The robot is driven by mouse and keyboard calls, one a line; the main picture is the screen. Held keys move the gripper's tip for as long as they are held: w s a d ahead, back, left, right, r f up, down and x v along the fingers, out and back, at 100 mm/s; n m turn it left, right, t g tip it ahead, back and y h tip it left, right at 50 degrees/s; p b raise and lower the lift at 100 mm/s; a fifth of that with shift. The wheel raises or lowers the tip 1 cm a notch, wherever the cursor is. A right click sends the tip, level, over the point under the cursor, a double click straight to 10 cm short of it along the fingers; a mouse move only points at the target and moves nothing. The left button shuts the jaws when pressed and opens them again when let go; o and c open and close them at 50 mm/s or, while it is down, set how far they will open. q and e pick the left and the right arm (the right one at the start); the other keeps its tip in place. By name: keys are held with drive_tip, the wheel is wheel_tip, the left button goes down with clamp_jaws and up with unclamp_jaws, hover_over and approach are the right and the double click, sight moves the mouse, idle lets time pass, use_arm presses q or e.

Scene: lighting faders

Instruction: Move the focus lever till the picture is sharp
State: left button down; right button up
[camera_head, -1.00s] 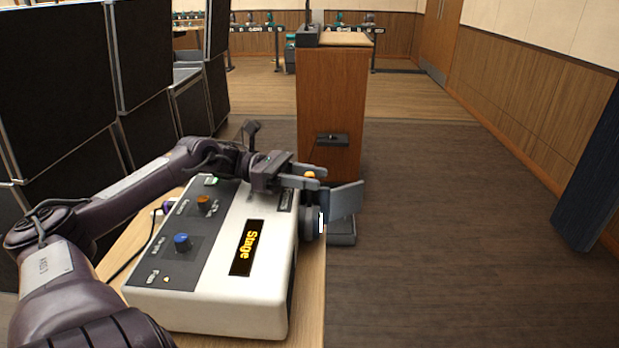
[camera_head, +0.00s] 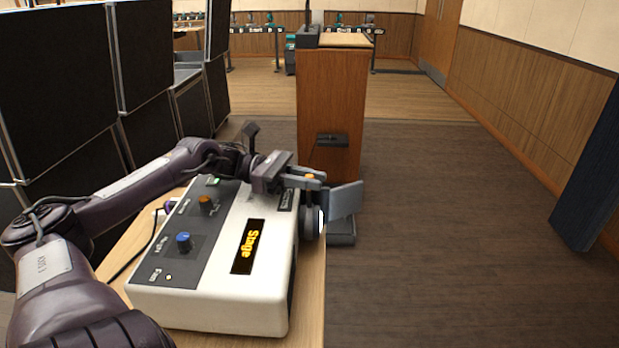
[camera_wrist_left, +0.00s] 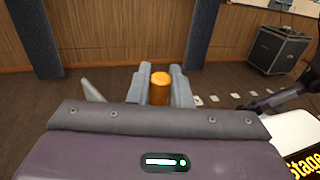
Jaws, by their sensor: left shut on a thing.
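The projector (camera_head: 215,300) is a white box with a grey control panel and a "Stage" label, on a wooden table. Its dark lens (camera_head: 311,222) sticks out on the right. The focus lever shows as an orange tip (camera_head: 309,176) above the lens. My left gripper (camera_head: 308,178) reaches over the projector and is shut on the lever. In the left wrist view, the orange lever tip (camera_wrist_left: 160,88) stands between the two grey fingers of this gripper (camera_wrist_left: 160,92). The projected picture is not in view. My right gripper is not in view.
A blue knob (camera_head: 183,242) and an orange knob (camera_head: 206,202) sit on the panel. A grey flap (camera_head: 345,201) stands beside the lens. A wooden lectern (camera_head: 331,100) stands beyond. Black cases (camera_head: 60,90) fill the left.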

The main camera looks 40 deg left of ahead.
use_arm(q)
drive_tip(key=shift+s+d, duration=0.15)
drive_tip(key=shift+s, duration=0.05)
drive_tip(key=shift+w, duration=0.1)
drive_tip(key=c, duration=1.6)
unclamp_jaws()
drive_tip(key=shift+o, duration=1.2)
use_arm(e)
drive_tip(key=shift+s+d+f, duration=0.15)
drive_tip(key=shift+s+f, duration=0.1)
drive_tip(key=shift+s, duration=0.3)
